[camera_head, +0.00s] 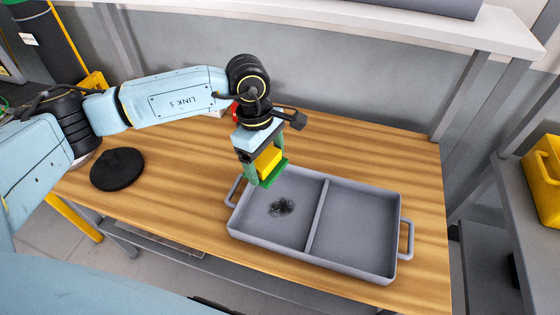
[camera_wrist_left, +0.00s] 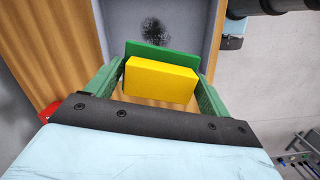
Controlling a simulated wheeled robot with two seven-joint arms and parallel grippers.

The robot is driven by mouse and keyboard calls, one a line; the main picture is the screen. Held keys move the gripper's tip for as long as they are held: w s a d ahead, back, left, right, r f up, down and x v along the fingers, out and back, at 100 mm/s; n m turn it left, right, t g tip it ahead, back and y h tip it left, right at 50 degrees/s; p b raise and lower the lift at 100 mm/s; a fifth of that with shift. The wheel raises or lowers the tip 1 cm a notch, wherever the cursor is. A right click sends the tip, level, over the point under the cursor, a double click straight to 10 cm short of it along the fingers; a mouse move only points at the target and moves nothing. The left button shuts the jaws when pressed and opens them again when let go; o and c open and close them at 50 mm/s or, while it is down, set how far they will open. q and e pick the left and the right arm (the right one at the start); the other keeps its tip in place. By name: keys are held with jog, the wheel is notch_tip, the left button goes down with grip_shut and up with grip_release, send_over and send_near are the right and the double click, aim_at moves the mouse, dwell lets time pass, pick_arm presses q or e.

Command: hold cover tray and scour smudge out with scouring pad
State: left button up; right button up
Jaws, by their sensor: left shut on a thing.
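The grey cover tray (camera_head: 315,218) lies on the wooden table, with two compartments and a handle at each end. A dark smudge (camera_head: 281,207) is on the floor of its left compartment; it also shows at the top of the left wrist view (camera_wrist_left: 153,30). My left gripper (camera_head: 263,172) is shut on the scouring pad (camera_head: 269,160), which has a yellow block and a green base. In the left wrist view the pad (camera_wrist_left: 160,80) sits between the green fingers. The pad is over the tray's back left corner; I cannot tell whether it touches. My right gripper is not in view.
A round black disc (camera_head: 117,169) lies on the table (camera_head: 185,195) at the left. A small red thing (camera_wrist_left: 48,112) shows behind my left gripper. A grey shelf frame stands behind the table, and a yellow bin (camera_head: 543,180) is at the far right.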

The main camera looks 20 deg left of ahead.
aim_at(281, 169)
pick_arm(q)
jog(key=n, duration=0.3)
jog(key=d+n+p, duration=0.1)
jog(key=shift+f+t, duration=0.3)
jog(key=n, duration=0.3)
jog(key=d+n+p, duration=0.1)
jog(key=shift+f+t, duration=0.3)
jog(key=n, duration=0.4)
jog(key=d+n+p, duration=0.1)
jog(key=n, duration=0.1)
jog(key=shift+w+d+f+t+y, duration=0.1)
jog(key=shift+f+t+y, duration=0.3)
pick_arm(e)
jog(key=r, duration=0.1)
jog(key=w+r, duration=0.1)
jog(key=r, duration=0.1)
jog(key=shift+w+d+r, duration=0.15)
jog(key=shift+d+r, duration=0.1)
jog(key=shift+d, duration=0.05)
pick_arm(q)
jog(key=shift+f+n, duration=0.1)
jog(key=shift+n, duration=0.3)
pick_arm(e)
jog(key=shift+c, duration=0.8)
